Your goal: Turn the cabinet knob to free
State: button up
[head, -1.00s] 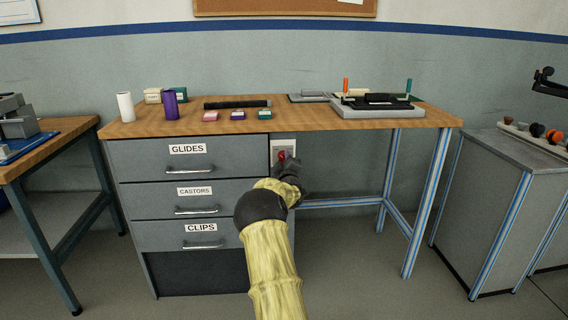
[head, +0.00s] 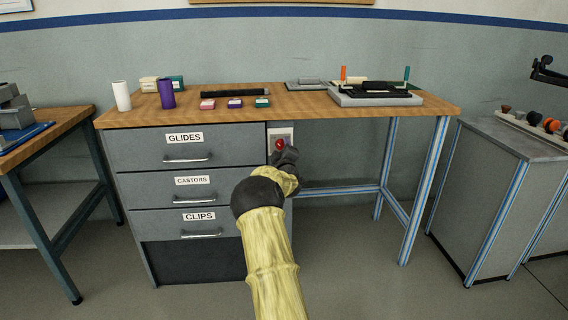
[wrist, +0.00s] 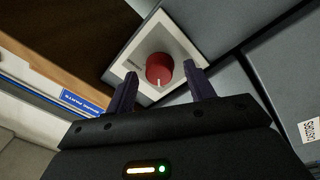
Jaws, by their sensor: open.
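The red cabinet knob (head: 280,145) sits on a pale square plate (head: 288,133) beside the top drawer, under the bench top. In the wrist view the knob (wrist: 159,69) is a red cylinder with a white line on its rim, and the plate (wrist: 180,41) carries small lettering too blurred to read. My gripper (wrist: 163,84) is open, with one dark finger on each side below the knob in the picture. I cannot tell whether either finger touches it. In the head view my gripper (head: 283,152) is just in front of the knob and hides part of the plate.
The drawers labelled GLIDES (head: 228,144), CASTORS (head: 232,188) and CLIPS (head: 140,228) are shut. The bench top (head: 300,104) overhangs the knob. A blue-striped leg (head: 428,190) stands to the right, with open room under the bench between.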

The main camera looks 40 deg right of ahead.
jog(key=p+v, duration=0.2)
jog(key=v, duration=1.5)
jog(key=shift+p, duration=0.3)
jog(key=shift+a+f, duration=0.1)
jog(key=shift+f, duration=0.05)
